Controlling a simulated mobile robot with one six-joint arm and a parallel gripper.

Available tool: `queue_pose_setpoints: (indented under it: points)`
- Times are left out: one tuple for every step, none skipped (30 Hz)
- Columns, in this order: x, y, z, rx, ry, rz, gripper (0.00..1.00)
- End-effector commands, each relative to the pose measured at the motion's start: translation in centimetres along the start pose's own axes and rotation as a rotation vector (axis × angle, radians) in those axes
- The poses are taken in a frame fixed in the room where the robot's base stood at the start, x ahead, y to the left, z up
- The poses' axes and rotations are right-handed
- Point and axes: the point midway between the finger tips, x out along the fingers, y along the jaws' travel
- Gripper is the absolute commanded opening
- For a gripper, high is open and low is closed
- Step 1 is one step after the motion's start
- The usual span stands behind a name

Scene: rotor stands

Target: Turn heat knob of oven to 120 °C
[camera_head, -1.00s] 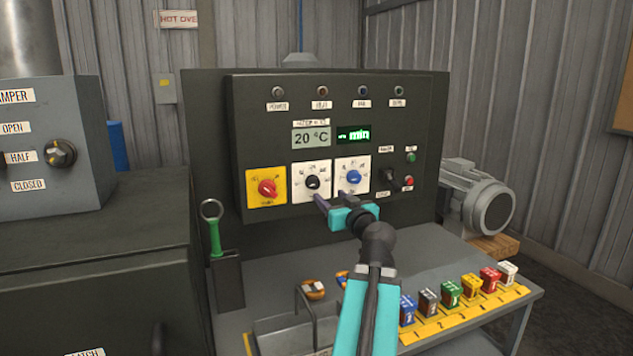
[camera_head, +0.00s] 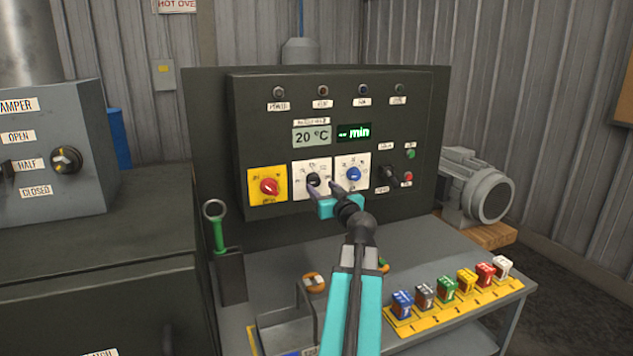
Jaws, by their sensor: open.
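The oven's control panel (camera_head: 290,120) stands upright behind the bench. The heat knob appears to be the black knob (camera_head: 313,179) on the middle white dial plate (camera_head: 299,170), under a display (camera_head: 312,137) reading 20 °C. Its small scale marks are too blurred to read. My gripper (camera_head: 322,186) is open, with its two dark fingers pointing at the panel. The left fingertip overlaps the lower edge of the black knob and the other lies to its right. I cannot tell whether they touch it.
A red knob (camera_head: 269,186) on a yellow plate is left of the black knob, and a blue knob (camera_head: 354,174) is right of it. A black switch (camera_head: 390,174) sits further right. Several coloured blocks (camera_head: 446,289) stand on the bench, and a green-handled tool (camera_head: 218,235) hangs at left.

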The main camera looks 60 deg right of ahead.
Motion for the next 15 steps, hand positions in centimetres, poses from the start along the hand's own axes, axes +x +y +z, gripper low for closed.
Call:
queue_pose_setpoints:
  points:
    - [0.8, 0.0, -0.2, 0.0, -0.001, -0.002, 0.51]
    - [1.1, 0.0, -0.2, 0.0, -0.001, -0.002, 0.51]
    - [1.5, 0.0, -0.2, -0.001, -0.001, -0.002, 0.51]
    - [1.8, 0.0, -0.2, -0.001, -0.002, -0.002, 0.51]
    - [2.1, 0.1, -0.1, -0.001, -0.002, -0.001, 0.51]
    - [2.5, 0.1, -0.1, 0.0, -0.002, 0.0, 0.51]
    - [2.8, 0.1, -0.1, 0.0, -0.001, 0.0, 0.51]
    - [3.1, 0.1, -0.1, 0.0, -0.001, 0.0, 0.51]
    - [3.4, 0.1, -0.2, 0.0, -0.001, 0.0, 0.51]
    - [3.7, 0.1, -0.2, 0.0, -0.001, -0.001, 0.51]
    - [3.9, 0.1, -0.1, 0.0, -0.001, -0.001, 0.51]
    - [4.1, 0.0, -0.1, 0.0, -0.001, -0.001, 0.51]
    - [4.3, 0.0, -0.1, -0.001, -0.001, -0.001, 0.51]
    - [4.4, 0.0, -0.1, -0.001, -0.001, -0.001, 0.51]
    - [4.6, 0.0, -0.1, -0.001, -0.001, -0.001, 0.51]
